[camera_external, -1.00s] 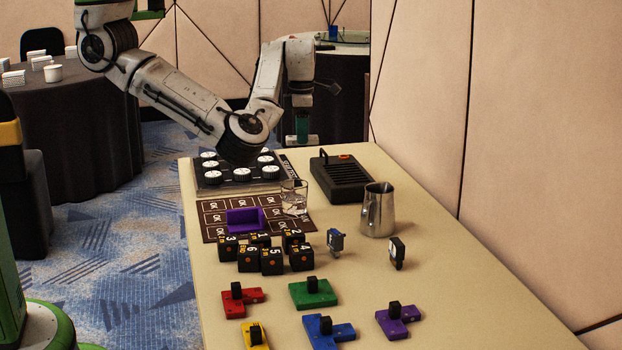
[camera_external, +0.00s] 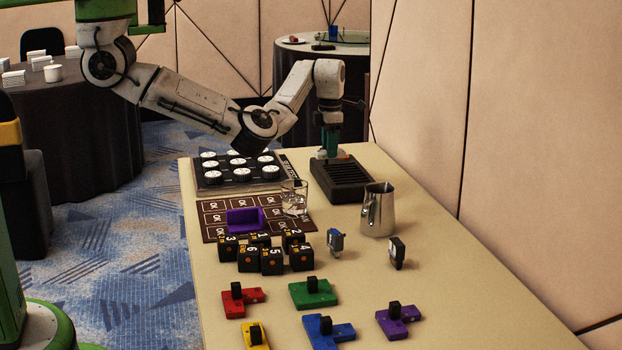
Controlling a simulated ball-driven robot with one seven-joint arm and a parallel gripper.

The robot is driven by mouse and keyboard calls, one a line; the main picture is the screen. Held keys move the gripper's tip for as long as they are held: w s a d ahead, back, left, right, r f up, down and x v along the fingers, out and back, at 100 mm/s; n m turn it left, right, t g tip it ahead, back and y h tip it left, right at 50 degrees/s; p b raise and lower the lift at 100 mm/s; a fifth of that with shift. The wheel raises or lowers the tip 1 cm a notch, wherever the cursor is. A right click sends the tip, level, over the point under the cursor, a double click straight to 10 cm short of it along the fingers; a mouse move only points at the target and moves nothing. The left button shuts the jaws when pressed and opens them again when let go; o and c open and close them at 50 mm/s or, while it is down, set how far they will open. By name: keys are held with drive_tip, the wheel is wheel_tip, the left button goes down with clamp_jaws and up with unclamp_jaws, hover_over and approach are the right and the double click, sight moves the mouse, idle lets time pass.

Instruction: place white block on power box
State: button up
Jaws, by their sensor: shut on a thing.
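The power box (camera_external: 352,188) is a black, slotted box at the back right of the table. My gripper (camera_external: 329,154) is over the back left part of its top, pointing down and shut on the white block. Only a small pale part of the block (camera_external: 320,154) shows at the fingertips, low over the box top. I cannot tell if the block touches the box. My gripper hides the box's back left part.
A steel pitcher (camera_external: 378,210) and a glass (camera_external: 294,197) stand in front of the box. A board with white knobs (camera_external: 237,172) lies to its left. Two small plug-like blocks, one blue (camera_external: 336,242) and one black (camera_external: 397,252), stand nearer. The table's right side is clear.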

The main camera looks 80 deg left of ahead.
sight(336, 174)
drive_tip(key=shift+w+a+f, duration=0.1)
drive_tip(key=shift+w+f, duration=0.45)
drive_tip(key=shift+f, duration=0.2)
drive_tip(key=shift+w+a+f, duration=0.1)
drive_tip(key=shift+w+f, duration=0.4)
drive_tip(key=shift+f, duration=1.5)
drive_tip(key=shift+f, duration=0.1)
drive_tip(key=o, duration=1.2)
wheel_tip(336, 174, up, 12)
drive_tip(key=shift+r, duration=0.15)
